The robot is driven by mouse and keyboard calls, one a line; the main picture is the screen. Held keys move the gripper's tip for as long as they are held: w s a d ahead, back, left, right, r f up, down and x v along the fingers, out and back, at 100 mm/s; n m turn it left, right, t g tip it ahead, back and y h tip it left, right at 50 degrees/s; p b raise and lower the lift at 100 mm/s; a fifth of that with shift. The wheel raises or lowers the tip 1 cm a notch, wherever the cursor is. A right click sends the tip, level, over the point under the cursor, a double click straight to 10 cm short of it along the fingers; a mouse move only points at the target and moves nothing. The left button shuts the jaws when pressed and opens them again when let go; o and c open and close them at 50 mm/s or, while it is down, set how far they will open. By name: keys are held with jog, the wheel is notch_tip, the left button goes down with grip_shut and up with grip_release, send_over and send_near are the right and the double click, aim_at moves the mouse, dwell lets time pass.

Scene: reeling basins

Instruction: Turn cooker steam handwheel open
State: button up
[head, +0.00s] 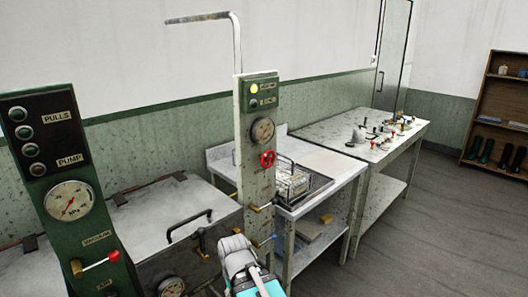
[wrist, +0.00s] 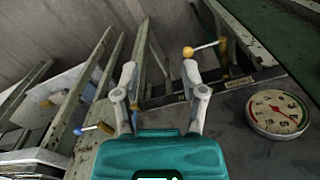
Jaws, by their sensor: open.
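The red handwheel (head: 267,159) is on the narrow pale control column (head: 254,188), below a round gauge (head: 262,131) and a green box with lamps. I cannot make out the handwheel in the wrist view. My gripper (head: 237,246) is low in front of the column, below the handwheel and apart from it. In the wrist view my gripper (wrist: 159,69) has its two grey fingers spread, with nothing between them. A yellow-knobbed lever (wrist: 188,52) shows beyond the right fingertip, and a blue-knobbed lever (wrist: 78,131) at left.
A green panel (head: 70,170) with a gauge and a red-knobbed lever stands at the left. A lidded basin (head: 165,210) with a black handle is behind. A table (head: 330,165) with a wire basket stands right of the column. Open floor (head: 430,235) lies at the right.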

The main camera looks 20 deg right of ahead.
jog(key=shift+w, duration=0.1)
jog(key=n+t+h+p, duration=0.6)
jog(key=n+h+p, duration=0.7)
jog(key=n+h, duration=0.65)
send_near(263, 154)
notch_tip(263, 154, up, 2)
jog(key=a+n+y, duration=0.1)
jog(key=n+y, duration=0.2)
jog(key=shift+s+a+m+h, duration=0.25)
jog(key=shift+s, duration=0.2)
jog(key=shift+d, duration=0.15)
jog(key=x, duration=1.3)
jog(key=shift+w+d, duration=0.2)
jog(key=shift+d, duration=0.1)
